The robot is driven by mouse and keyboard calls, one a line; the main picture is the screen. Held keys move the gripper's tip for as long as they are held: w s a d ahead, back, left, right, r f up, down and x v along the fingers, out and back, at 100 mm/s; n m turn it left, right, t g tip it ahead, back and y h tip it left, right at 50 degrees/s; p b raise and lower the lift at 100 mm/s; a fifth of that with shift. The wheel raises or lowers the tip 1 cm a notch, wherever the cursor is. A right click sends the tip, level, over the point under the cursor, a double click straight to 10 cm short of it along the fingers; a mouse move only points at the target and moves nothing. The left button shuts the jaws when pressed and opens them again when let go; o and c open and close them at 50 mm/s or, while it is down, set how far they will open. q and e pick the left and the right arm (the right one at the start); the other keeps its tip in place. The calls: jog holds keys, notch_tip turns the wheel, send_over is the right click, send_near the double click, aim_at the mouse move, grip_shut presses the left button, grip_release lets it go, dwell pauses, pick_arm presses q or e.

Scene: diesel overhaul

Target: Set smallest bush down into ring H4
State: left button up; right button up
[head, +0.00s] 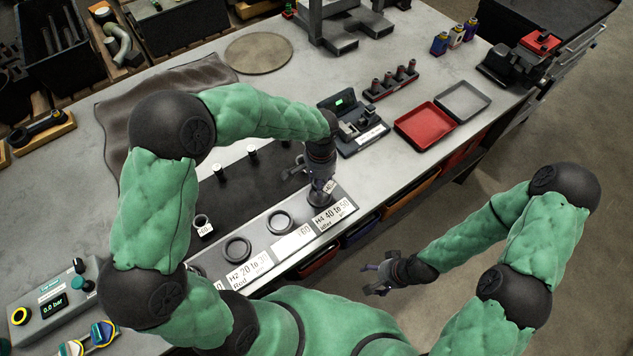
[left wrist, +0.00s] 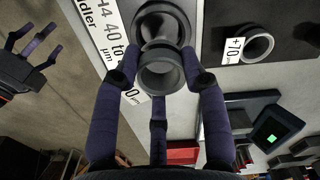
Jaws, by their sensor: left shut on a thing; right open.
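My left gripper (head: 322,182) is shut on a small dark grey bush (left wrist: 162,70), whose open end shows in the left wrist view. In the head view the gripper largely hides both. My right gripper (head: 377,284) is open and empty beyond the bench's front edge.
Two other dark rings (head: 238,248) (head: 280,222) lie along the light strip. A tagged bush (head: 202,222) and several others stand on the dark mat (head: 245,190). A gauge case (head: 352,125), a red tray (head: 424,124) and a grey tray (head: 463,101) lie to the right.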

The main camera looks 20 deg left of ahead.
aim_at(319, 199)
pick_arm(q)
jog(key=shift+w, duration=0.1)
jog(key=shift+f+b, duration=0.3)
jog(key=shift+f, duration=0.1)
jog(key=shift+f+b, duration=1.85)
jog(key=shift+f, duration=0.75)
jog(key=shift+s+f, duration=0.1)
jog(key=shift+s, duration=0.15)
jog(key=shift+s+f, duration=0.3)
jog(key=shift+f, duration=0.1)
jog(key=o, duration=1.2)
jog(key=shift+o, duration=0.2)
jog(key=shift+w+f, duration=0.15)
jog(key=shift+w, duration=0.1)
jog(key=shift+r, duration=0.2)
